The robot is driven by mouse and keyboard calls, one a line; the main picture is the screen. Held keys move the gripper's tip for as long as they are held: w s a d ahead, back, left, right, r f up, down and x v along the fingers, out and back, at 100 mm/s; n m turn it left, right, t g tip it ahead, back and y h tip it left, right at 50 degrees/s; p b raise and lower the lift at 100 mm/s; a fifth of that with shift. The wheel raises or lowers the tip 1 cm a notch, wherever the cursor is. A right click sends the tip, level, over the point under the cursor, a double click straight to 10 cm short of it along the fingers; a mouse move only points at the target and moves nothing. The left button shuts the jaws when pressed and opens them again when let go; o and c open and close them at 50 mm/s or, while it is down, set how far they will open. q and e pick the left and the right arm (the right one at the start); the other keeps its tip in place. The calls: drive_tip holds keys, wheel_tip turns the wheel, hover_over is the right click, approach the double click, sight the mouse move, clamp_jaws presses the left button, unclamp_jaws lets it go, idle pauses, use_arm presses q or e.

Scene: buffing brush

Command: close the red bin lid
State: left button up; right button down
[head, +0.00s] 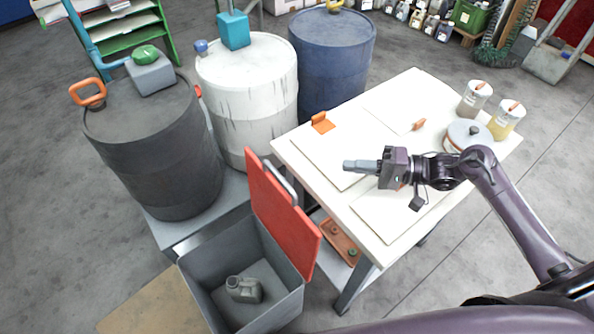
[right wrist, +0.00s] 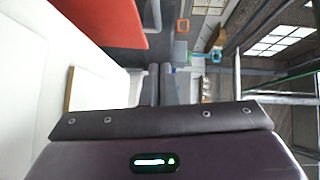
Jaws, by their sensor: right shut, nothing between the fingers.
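The red bin lid (head: 282,212) stands raised, close to upright, along the table side of the open grey bin (head: 295,302). A light grey handle (head: 283,181) shows at the lid's table side. A grey canister (head: 243,289) lies inside the bin. My right gripper (head: 348,166) is shut and empty above the white table, to the right of the lid and apart from it, with its fingers pointing left. In the right wrist view the shut fingers (right wrist: 160,84) show at the centre, with the red lid (right wrist: 105,18) at the upper left. My left gripper is not in view.
The white table (head: 345,213) holds panels, small orange pieces, a round pot (head: 467,134) and two jars. A black drum (head: 155,150), a white drum (head: 247,95) and a blue drum (head: 332,60) stand behind the bin. Floor left of the bin is mostly clear.

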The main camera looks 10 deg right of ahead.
drive_tip(key=shift+w+a+f, duration=0.15)
drive_tip(key=shift+w+f, duration=0.15)
drive_tip(key=shift+w, duration=0.05)
drive_tip(key=p+x, duration=0.1)
drive_tip(key=x, duration=0.8)
drive_tip(key=shift+a+r+p, duration=0.15)
drive_tip(key=shift+r+p, duration=0.05)
drive_tip(key=shift+p, duration=0.2)
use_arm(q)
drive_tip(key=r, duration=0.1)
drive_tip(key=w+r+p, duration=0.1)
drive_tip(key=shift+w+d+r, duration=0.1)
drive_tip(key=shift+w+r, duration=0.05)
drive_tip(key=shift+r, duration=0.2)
use_arm(e)
drive_tip(key=a, duration=0.1)
drive_tip(key=s+a, duration=0.1)
drive_tip(key=a, duration=0.2)
drive_tip(key=shift+s+f, duration=0.25)
drive_tip(key=shift+f, duration=0.15)
use_arm(q)
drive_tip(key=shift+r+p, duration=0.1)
drive_tip(key=shift+p, duration=0.2)
use_arm(e)
drive_tip(key=shift+s+r, duration=0.1)
